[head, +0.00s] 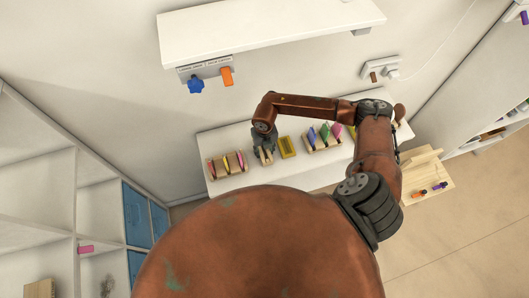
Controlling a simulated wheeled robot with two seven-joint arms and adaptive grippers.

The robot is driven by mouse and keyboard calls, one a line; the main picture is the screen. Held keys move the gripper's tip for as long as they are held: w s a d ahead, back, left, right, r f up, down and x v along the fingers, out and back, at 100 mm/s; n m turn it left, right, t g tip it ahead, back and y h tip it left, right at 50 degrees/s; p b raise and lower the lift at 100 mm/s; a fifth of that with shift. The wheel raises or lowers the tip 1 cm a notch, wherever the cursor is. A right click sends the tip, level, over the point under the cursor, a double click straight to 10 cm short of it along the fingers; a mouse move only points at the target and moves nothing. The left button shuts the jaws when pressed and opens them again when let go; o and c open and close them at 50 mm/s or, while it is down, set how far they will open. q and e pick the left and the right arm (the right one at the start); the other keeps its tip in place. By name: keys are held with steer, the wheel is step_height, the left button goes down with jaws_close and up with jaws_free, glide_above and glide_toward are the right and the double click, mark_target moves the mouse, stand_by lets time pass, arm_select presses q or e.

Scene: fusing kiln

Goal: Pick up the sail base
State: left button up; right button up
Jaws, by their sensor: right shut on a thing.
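My right gripper (264,148) is over the white table, pointing down, at the end of my arm that bends in from the right. It is shut on a small light wooden piece (267,158), which looks like the sail base. Its fingers hide much of the piece, and I cannot tell whether it touches the table. My left gripper is not in view.
On the white table (205,144), a wooden rack with pink and yellow pieces (227,164) stands left of the gripper. A yellow tray (287,147) is close on its right, then a rack with blue, green and purple pieces (323,137). A white shelf (270,30) hangs above.

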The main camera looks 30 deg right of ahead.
steer(key=c, duration=0.5)
steer(key=shift+w, duration=0.1)
